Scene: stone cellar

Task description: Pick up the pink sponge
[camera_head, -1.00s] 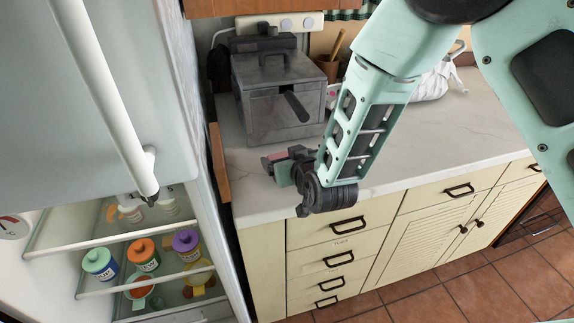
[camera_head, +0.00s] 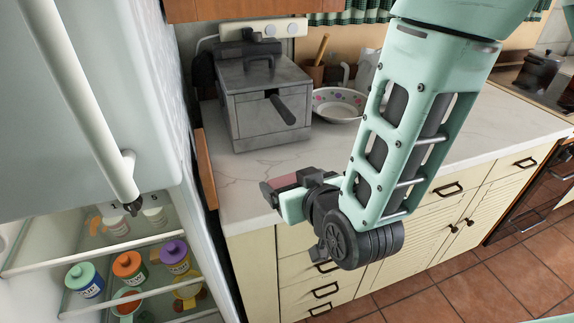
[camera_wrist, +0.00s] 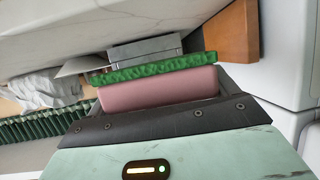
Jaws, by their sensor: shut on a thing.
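The pink sponge (camera_wrist: 160,93) shows in the wrist view as a pink block with a green scouring layer on one side. It sits between the jaws of my gripper (camera_head: 282,190), which is shut on it. In the head view the gripper is in front of the counter's left end, near its front edge, with a little pink of the sponge (camera_head: 286,181) showing between the fingers. Most of the sponge is hidden there by the gripper. I cannot tell from the head view how far it is above the counter.
A grey metal fryer (camera_head: 262,103) stands on the counter (camera_head: 335,145), with a dotted bowl (camera_head: 338,104) beside it. An open fridge with lidded jars (camera_head: 129,267) is at the left. The counter between fryer and gripper is clear.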

